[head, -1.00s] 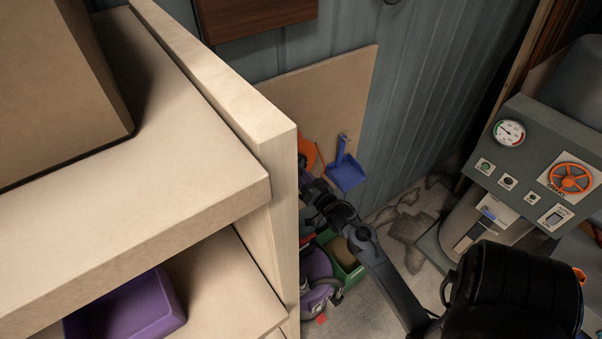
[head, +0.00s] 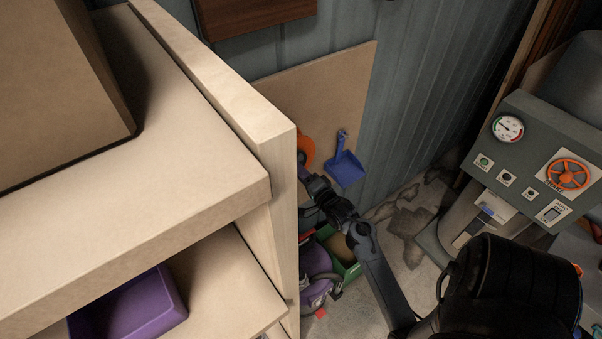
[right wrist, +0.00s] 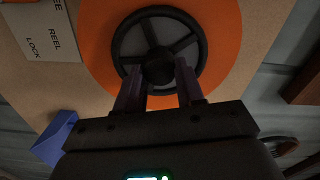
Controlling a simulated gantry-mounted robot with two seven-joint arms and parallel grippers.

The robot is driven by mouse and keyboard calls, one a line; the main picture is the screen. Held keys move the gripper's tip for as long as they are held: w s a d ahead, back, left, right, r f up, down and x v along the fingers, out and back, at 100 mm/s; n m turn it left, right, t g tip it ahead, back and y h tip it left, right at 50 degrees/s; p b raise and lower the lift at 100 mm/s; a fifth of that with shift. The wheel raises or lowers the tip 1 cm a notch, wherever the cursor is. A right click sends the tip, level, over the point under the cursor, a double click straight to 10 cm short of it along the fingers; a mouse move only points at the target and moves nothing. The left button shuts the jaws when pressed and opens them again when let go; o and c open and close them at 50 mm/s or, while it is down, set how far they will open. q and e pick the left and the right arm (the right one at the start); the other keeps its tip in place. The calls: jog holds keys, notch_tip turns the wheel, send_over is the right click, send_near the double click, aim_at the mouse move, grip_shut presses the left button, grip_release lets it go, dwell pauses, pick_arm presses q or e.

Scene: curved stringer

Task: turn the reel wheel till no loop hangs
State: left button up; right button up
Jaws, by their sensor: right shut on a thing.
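The reel is an orange disc (right wrist: 222,60) with a black spoked hand wheel (right wrist: 158,48) at its middle in the right wrist view. The orange disc also shows in the head view (head: 305,146), mostly hidden by the wooden shelf. My right gripper (right wrist: 159,75) is shut at the wheel, its fingers on either side of the lower part near the hub. I cannot tell whether it grips the hub or a spoke. In the head view the wheel is hidden by my arm and the shelf. No hanging loop is visible. My left gripper is out of view.
A wooden shelf (head: 200,195) fills the left, with a purple bin (head: 135,308) below. A blue dustpan (head: 346,171) hangs on the board beside the reel. A green crate (head: 345,262) is below. A control panel with an orange valve wheel (head: 567,174) stands right.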

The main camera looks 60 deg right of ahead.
jog(key=shift+m, duration=0.6)
jog(key=shift+f, duration=0.1)
jog(key=o, duration=1)
jog(key=shift+o, duration=0.2)
jog(key=shift+s, duration=0.15)
